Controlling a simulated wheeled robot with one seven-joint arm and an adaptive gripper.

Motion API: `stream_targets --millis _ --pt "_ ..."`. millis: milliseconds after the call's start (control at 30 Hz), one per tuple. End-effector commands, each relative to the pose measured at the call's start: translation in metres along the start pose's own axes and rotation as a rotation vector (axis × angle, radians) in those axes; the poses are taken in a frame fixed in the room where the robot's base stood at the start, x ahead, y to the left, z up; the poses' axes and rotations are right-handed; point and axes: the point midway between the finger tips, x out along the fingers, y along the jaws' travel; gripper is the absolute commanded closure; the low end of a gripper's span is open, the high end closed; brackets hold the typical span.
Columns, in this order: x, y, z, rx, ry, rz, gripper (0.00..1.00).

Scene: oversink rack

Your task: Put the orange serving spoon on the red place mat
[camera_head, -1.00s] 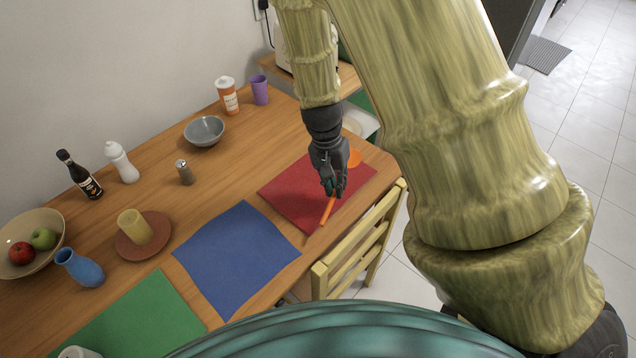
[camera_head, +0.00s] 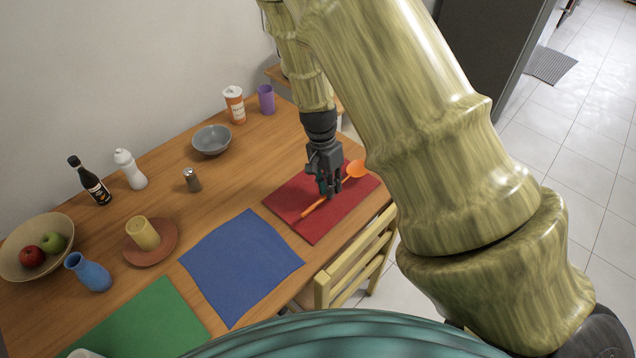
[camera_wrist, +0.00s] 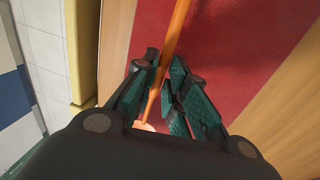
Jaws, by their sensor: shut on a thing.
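The orange serving spoon (camera_head: 355,169) is in my gripper (camera_head: 331,196), which is shut on its handle. In the head view the spoon's bowl is to the right of the gripper and its handle end points to the lower left. The red place mat (camera_head: 290,201) lies flat on the table under the gripper and spoon. In the wrist view the spoon's handle (camera_wrist: 177,35) passes between the fingers (camera_wrist: 163,88) over the red mat (camera_wrist: 240,50). I cannot tell whether the spoon touches the mat.
A blue mat (camera_head: 240,265) and a green mat (camera_head: 150,322) lie to the left. A yellow chair (camera_head: 360,255) stands at the table's near edge. A grey bowl (camera_head: 211,140), a shaker (camera_head: 192,180), an orange-white cup (camera_head: 235,105) and a purple cup (camera_head: 266,99) stand farther back.

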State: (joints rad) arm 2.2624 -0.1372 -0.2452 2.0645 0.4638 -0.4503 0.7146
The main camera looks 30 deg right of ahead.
Motion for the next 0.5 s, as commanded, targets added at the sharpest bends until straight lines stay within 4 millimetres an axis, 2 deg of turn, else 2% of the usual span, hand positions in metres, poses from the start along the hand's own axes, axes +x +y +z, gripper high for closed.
stream_targets --millis 100,200,500 --pt "-0.004 -0.022 0.001 -0.002 0.002 0.0 1.0" --pt "-0.005 -0.035 0.0 -0.002 0.002 0.0 1.0" --pt "0.001 -0.045 0.001 0.0 0.0 0.001 1.0"
